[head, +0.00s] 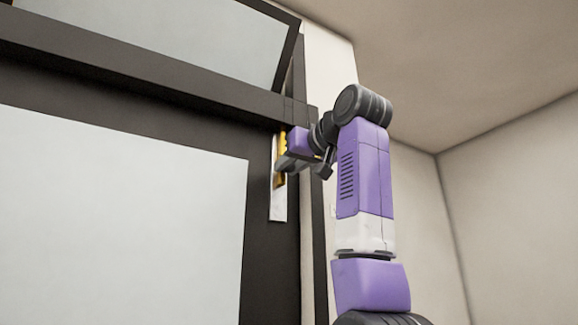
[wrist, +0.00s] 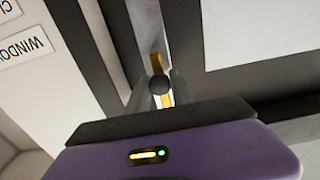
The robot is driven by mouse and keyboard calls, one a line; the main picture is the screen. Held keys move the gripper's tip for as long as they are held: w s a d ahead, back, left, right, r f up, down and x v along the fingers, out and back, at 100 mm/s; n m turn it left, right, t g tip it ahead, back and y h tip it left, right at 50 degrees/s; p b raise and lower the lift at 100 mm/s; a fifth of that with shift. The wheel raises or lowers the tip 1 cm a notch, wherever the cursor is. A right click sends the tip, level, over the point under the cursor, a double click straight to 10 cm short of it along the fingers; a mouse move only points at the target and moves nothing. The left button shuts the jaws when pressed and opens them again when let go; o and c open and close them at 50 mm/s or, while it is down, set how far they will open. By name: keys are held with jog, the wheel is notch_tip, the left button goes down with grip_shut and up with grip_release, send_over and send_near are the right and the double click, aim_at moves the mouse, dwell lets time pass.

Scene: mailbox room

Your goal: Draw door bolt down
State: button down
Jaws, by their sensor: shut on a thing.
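The door bolt is a yellow bar on a pale plate (head: 279,207) at the upper right edge of the dark-framed door (head: 262,200). In the wrist view the yellow bolt (wrist: 157,64) carries a dark round knob (wrist: 159,84). My gripper (head: 281,166) reaches the bolt from the right, and in the wrist view its fingertips (wrist: 159,90) stand on both sides of the knob. It is shut on the bolt's knob. The fingers hide part of the bolt in the head view.
A tilted window pane (head: 190,35) sits above the door's top frame bar. A large pale panel (head: 120,220) fills the door's middle. Signs (wrist: 35,47) are on the wall in the wrist view. The corner of the room to the right of my arm is clear.

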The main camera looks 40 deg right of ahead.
jog(key=shift+f+b, duration=1.75)
jog(key=shift+f, duration=0.75)
jog(key=c, duration=1.2)
grip_release()
jog(key=shift+o, duration=0.2)
jog(key=shift+s, duration=0.1)
jog(key=b+v, duration=0.3)
jog(key=v, duration=0.4)
jog(key=shift+s, duration=0.35)
jog(key=shift+a, duration=0.15)
